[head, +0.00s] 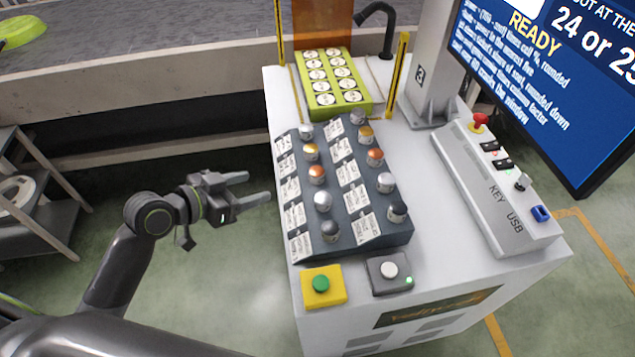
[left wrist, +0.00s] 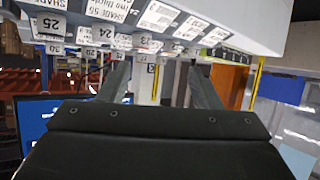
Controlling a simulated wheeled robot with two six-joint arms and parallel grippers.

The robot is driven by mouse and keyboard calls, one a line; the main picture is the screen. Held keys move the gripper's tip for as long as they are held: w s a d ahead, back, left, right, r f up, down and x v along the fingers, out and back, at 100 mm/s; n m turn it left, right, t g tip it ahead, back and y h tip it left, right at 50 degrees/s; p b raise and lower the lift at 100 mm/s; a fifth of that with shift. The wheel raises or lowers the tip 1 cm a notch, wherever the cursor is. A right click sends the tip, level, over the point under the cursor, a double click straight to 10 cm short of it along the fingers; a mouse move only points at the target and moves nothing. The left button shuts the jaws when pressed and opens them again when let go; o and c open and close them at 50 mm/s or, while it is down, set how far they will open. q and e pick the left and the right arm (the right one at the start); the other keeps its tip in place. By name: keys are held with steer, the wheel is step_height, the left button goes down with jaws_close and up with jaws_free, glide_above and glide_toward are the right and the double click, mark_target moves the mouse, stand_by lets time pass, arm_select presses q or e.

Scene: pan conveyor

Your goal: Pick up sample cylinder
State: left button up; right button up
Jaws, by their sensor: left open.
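Several sample cylinders with metallic, orange and dark tops stand in two columns in a dark labelled rack (head: 385,236) on the white cabinet; one silver cylinder (head: 322,200) is in the left column and one dark cylinder (head: 398,211) in the right. My left gripper (head: 258,187) is open and empty, left of the rack and apart from it, its fingers pointing right. My right gripper is not in view.
A lime tray (head: 366,104) of round white-topped items stands behind the rack. A green button (head: 320,284) and a grey button box (head: 389,270) are in front. A control panel (head: 490,190) and screen (head: 550,80) are at right. Open floor lies left of the cabinet.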

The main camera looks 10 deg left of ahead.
arm_select(q)
step_height(320, 180, up, 2)
steer(key=s+d+m+h, duration=0.1)
steer(key=s+d, duration=0.1)
glide_toward(313, 173)
steer(key=x, duration=0.5)
steer(key=shift+w+d+r, duration=0.1)
steer(key=shift+d, duration=0.25)
steer(key=shift+f+p+x, duration=0.1)
steer(key=shift+p+x, duration=0.15)
steer(key=shift+x, duration=1.15)
steer(key=shift+f+p+x, duration=0.15)
steer(key=shift+p+x, duration=0.1)
steer(key=shift+x, duration=1.15)
steer(key=shift+a, duration=0.25)
steer(key=c, duration=1.1)
